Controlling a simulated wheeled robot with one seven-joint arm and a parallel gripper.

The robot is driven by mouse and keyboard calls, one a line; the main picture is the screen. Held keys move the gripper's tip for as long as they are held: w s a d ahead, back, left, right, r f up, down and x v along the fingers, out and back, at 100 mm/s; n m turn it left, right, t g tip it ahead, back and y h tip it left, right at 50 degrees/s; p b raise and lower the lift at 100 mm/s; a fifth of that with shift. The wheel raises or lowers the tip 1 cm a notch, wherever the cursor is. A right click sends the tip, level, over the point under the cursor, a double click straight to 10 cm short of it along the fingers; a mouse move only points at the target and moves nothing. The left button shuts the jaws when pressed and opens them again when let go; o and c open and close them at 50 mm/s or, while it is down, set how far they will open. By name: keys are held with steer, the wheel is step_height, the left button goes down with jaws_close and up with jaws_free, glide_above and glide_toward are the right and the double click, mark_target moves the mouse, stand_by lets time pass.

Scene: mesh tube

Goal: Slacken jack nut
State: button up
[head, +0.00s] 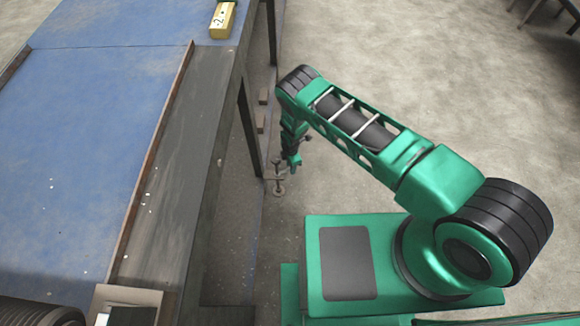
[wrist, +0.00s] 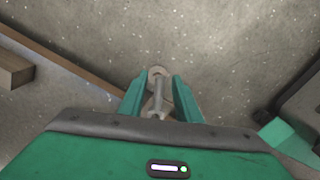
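The jack is a grey metal part low beside the table frame in the head view (head: 279,177), with a flat crosspiece and a small rounded foot. In the wrist view a grey metal piece, which looks like the jack's nut and screw (wrist: 158,96), has a slim shaft and a round disc at its far end. I cannot tell which part is the nut. My gripper (wrist: 158,84) is open, with one green finger on each side of the metal piece and gaps visible. In the head view my gripper (head: 293,163) points down just above the jack and partly hides it.
A long table with a blue top (head: 90,130) and dark side rail (head: 175,180) stands at left. A brown block (wrist: 12,70) shows left in the wrist view.

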mark_target(276, 161)
step_height(276, 161, up, 11)
steer(key=shift+f, duration=0.15)
stand_by(0.6)
steer(key=shift+w, duration=0.1)
stand_by(0.3)
